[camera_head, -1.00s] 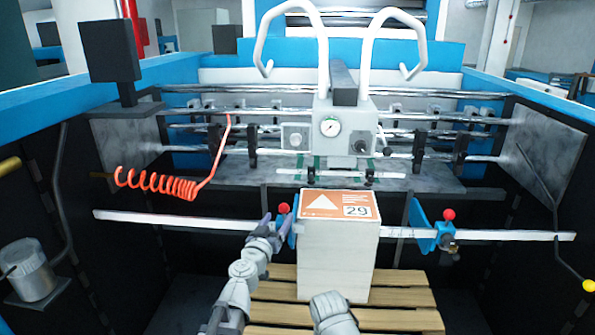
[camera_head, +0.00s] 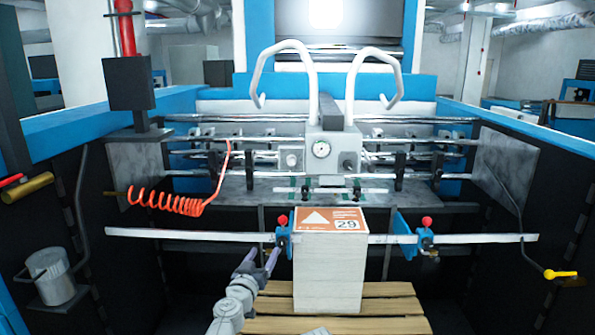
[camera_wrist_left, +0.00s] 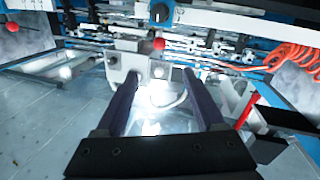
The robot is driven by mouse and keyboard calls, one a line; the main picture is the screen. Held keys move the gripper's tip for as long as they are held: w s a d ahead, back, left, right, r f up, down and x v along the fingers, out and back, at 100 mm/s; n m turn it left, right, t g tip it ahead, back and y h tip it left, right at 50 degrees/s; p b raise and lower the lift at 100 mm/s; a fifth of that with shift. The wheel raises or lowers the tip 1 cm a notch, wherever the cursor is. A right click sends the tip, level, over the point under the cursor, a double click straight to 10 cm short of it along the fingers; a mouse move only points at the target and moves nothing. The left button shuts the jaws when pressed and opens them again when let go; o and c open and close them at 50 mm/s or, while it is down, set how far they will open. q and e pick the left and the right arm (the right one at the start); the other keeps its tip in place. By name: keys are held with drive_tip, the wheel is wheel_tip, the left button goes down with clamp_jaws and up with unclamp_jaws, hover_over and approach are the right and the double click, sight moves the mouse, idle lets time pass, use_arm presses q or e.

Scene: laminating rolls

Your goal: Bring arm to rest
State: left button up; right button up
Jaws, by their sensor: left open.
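My left gripper (camera_head: 262,256) is open and empty. It is left of the paper stack (camera_head: 328,278), below and in front of the left blue stop (camera_head: 284,241) with its red knob (camera_head: 282,220). The stack has an orange and white top label reading 29. In the left wrist view the two dark fingers (camera_wrist_left: 160,78) are spread with nothing between them, and a red knob (camera_wrist_left: 158,44) shows beyond their tips. My right gripper does not show; only a small grey piece, unclear, shows at the bottom edge of the head view.
A metal rail (camera_head: 190,235) runs behind the stack, with a right blue stop (camera_head: 405,235) on it. The stack stands on a wooden pallet (camera_head: 390,308). An orange coiled hose (camera_head: 175,202) hangs at left. A metal can (camera_head: 52,280) is at far left.

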use_arm(q)
drive_tip(key=s+d+f+m+g+h, duration=0.3)
drive_tip(key=s+d+f+m+g, duration=0.15)
drive_tip(key=s+f+g, duration=0.8)
drive_tip(key=s+a+f+n+g+y, duration=0.5)
drive_tip(key=s+a+f+y, duration=0.2)
drive_tip(key=s+a+f, duration=0.4)
drive_tip(key=s+d+r+m+y, duration=0.1)
drive_tip(key=s+d+m, duration=0.3)
drive_tip(key=d, duration=0.6)
drive_tip(key=shift+s+r, duration=0.3)
drive_tip(key=shift+s, duration=0.55)
